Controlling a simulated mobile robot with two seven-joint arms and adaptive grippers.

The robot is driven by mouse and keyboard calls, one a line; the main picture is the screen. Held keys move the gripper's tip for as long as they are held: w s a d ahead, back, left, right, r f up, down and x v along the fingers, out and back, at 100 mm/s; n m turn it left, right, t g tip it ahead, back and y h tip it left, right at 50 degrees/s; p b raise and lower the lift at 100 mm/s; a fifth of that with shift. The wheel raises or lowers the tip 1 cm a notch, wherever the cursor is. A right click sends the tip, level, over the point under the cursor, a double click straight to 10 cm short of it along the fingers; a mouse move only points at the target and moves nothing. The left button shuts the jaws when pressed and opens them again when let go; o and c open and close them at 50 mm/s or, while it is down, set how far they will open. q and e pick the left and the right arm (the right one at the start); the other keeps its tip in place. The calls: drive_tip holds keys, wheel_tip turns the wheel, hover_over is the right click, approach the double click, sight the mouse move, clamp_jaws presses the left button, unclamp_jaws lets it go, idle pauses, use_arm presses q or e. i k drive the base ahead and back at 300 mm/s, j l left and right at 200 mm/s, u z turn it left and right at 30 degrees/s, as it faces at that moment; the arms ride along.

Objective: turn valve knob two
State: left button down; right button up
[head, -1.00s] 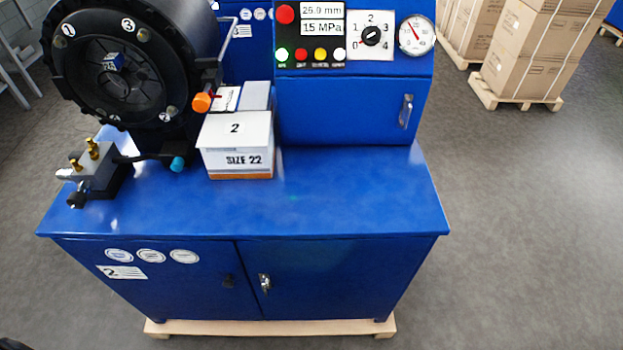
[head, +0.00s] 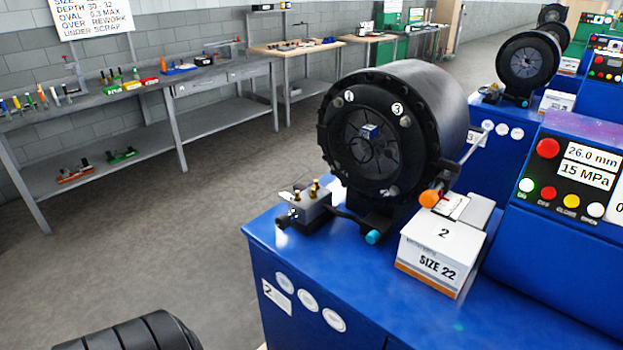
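The blue crimping machine marked 2 (head: 268,252) stands at centre right. A small grey valve block (head: 305,205) with brass fittings sits on its left front corner, with a black knob (head: 283,221) on its near side. A teal knob (head: 373,237) sits at the foot of the round black crimp head (head: 368,140). An orange knob (head: 430,198) sits on the head's right side. No label reading "valve" is legible, so I cannot tell which knob is knob two. Neither of my grippers shows.
A white SIZE 22 box (head: 440,248) stands right of the head, before the control panel (head: 562,190). A long grey workbench (head: 120,95) with small parts runs along the left wall. Grey floor (head: 150,230) between is mostly clear. A black ribbed shape fills the bottom left edge.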

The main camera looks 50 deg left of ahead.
sight(283, 222)
drive_tip(key=u, duration=1.4)
